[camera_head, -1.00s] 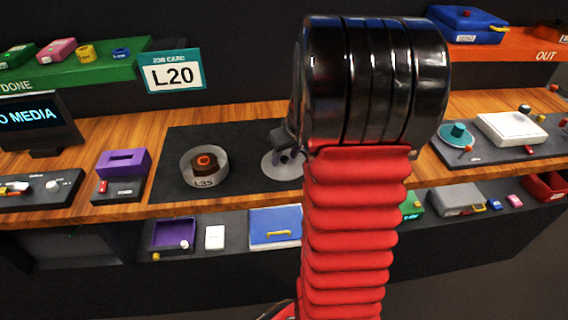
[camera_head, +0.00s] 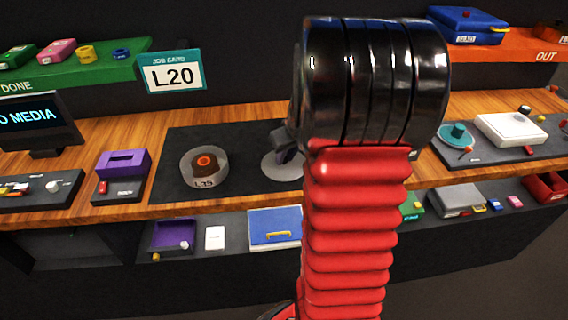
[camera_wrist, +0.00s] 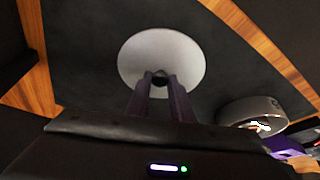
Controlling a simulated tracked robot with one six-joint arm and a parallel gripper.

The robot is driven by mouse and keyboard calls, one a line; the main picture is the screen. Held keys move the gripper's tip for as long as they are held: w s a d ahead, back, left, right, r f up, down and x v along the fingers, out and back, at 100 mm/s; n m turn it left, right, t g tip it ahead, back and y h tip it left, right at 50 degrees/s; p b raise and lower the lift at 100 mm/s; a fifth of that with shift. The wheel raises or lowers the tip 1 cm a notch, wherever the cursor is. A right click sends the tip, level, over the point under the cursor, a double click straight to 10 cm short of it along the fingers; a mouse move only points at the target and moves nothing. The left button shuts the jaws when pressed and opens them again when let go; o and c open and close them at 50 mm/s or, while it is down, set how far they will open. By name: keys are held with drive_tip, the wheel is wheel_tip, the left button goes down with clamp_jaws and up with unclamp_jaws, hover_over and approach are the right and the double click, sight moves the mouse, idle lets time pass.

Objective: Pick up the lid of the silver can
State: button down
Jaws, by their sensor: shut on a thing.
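The lid is a pale round disc with a small dark knob; it shows in the wrist view (camera_wrist: 135,58) and, partly behind my arm, in the head view (camera_head: 273,168). My gripper (camera_wrist: 160,82) is shut on the knob at the lid's middle. In the head view my gripper (camera_head: 283,154) is partly covered by my arm. I cannot tell whether the lid touches the mat. The silver can (camera_head: 204,180) stands to the left of the lid, open on top, with a brown piece with an orange ring inside. The can also shows in the wrist view (camera_wrist: 238,110), at the right.
The can stands on a dark mat (camera_head: 180,140) on the wooden bench. A purple box (camera_head: 123,163) is left of the mat. A white box (camera_head: 511,129) and a teal round piece (camera_head: 455,136) are at the right. A low shelf holds a blue box (camera_head: 275,228).

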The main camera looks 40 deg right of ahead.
sight(286, 160)
wheel_tip(286, 160, up, 10)
idle(0.7)
drive_tip(key=shift+s, duration=0.1)
idle(0.4)
